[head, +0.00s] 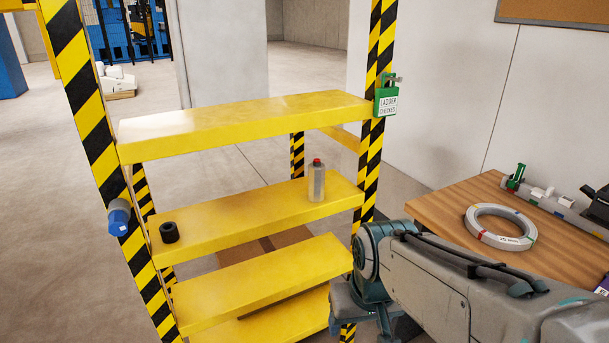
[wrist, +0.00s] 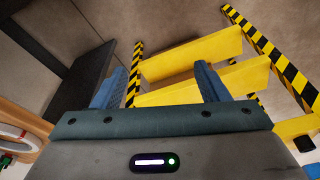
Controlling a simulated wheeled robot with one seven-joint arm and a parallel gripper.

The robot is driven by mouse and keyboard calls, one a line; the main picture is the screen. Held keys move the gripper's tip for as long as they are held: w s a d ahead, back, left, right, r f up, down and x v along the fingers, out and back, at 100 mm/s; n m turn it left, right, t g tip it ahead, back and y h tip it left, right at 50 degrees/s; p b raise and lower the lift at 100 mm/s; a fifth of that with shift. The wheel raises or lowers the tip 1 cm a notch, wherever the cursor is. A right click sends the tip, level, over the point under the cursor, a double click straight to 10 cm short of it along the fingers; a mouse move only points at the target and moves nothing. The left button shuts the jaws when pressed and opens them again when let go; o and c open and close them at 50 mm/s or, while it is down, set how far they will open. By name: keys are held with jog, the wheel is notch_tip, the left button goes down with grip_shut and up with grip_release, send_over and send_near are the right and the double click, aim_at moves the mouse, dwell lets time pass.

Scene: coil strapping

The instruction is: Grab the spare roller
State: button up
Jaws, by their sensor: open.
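A short black cylinder with a hollow end, which looks like the spare roller (head: 169,232), sits near the left end of a yellow step in the head view. My gripper shows in the wrist view (wrist: 157,82) with its two blue fingers wide apart and nothing between them. The yellow steps lie beyond the fingers. In the head view my arm is at the right, beside the ladder's right post, well to the right of the roller; the fingers cannot be made out there. A small dark shape (wrist: 304,143) at the wrist view's right edge is too unclear to name.
The yellow step ladder (head: 245,120) has striped posts. A clear bottle with a red cap (head: 316,182) stands on the roller's step, at the right. A blue plug (head: 119,217) is on the left post. A green tag (head: 386,101) hangs right. A wooden table (head: 455,207) holds a ring-shaped coil (head: 500,227).

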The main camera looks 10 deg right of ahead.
aim_at(318, 169)
jog(key=w+r+t+p, duration=0.1)
jog(key=w+p, duration=0.3)
jog(key=w, duration=0.9)
jog(key=w+r+t+p, duration=0.1)
jog(key=w+r+p, duration=0.2)
jog(key=w, duration=1.1)
jog(key=w+r+t+p, duration=0.2)
jog(key=w+r+p, duration=0.1)
jog(key=w, duration=1.1)
jog(key=shift+w+r+m+h+p, duration=0.3)
jog(key=shift+r+p, duration=0.1)
jog(key=shift+p, duration=0.4)
jog(key=shift+p+x, duration=0.55)
jog(key=shift+x, duration=1.9)
jog(key=c, duration=1.4)
jog(key=shift+r+b, duration=0.25)
jog(key=shift+b, duration=0.15)
jog(key=shift+c, duration=0.2)
